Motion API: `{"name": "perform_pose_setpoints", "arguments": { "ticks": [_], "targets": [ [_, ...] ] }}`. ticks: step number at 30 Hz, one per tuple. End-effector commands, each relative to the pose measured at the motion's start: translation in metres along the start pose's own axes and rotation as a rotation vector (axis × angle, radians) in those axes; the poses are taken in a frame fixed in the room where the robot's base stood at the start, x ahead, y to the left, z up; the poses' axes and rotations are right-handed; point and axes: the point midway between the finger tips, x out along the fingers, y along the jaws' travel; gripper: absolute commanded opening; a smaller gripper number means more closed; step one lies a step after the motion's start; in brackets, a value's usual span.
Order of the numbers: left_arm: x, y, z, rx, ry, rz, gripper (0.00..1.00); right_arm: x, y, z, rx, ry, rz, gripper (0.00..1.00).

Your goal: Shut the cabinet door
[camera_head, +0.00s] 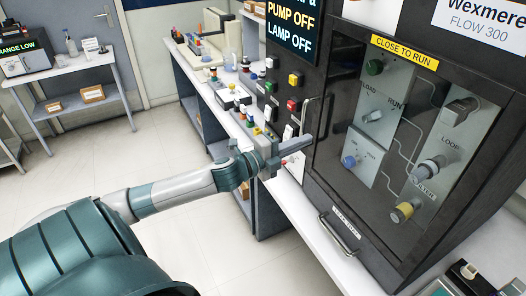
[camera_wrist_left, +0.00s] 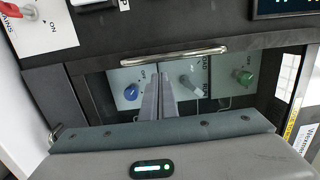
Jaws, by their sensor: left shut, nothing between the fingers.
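The cabinet door (camera_head: 325,155) is a dark-framed clear panel on the black cabinet at the right of the head view. Its upright metal handle (camera_head: 309,116) is on the left side. The handle also shows in the wrist view (camera_wrist_left: 175,57), with the panel below it. Knobs and switches show through the panel. I cannot tell how wide any gap at the door's edge is. My left gripper (camera_head: 303,143) is shut and empty, its fingers pointing toward the door just below the handle. The fingers (camera_wrist_left: 158,95) overlap the panel in the wrist view; contact cannot be told.
A lower handle (camera_head: 338,235) juts out beneath the door. A yellow label (camera_head: 404,53) is above the panel. A control strip with coloured buttons (camera_head: 292,105) stands left of the door. A white bench (camera_head: 305,205) runs along the front. Open floor (camera_head: 190,235) is at the left.

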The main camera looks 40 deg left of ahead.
Motion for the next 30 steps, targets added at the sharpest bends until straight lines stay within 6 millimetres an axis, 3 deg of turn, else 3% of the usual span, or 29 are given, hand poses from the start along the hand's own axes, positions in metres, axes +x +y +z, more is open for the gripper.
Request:
{"name": "perform_pose_setpoints", "arguments": {
  "ticks": [14,30],
  "targets": [
    [-0.023,0.004,0.002,-0.001,0.001,0.003,0.0,0.013,0.003,-0.006,-0.001,0.007,0.003,0.42],
    [-0.076,0.004,0.006,0.0,0.002,0.004,0.0,0.034,0.002,-0.001,-0.001,0.004,0.002,0.42]
  ]
}}
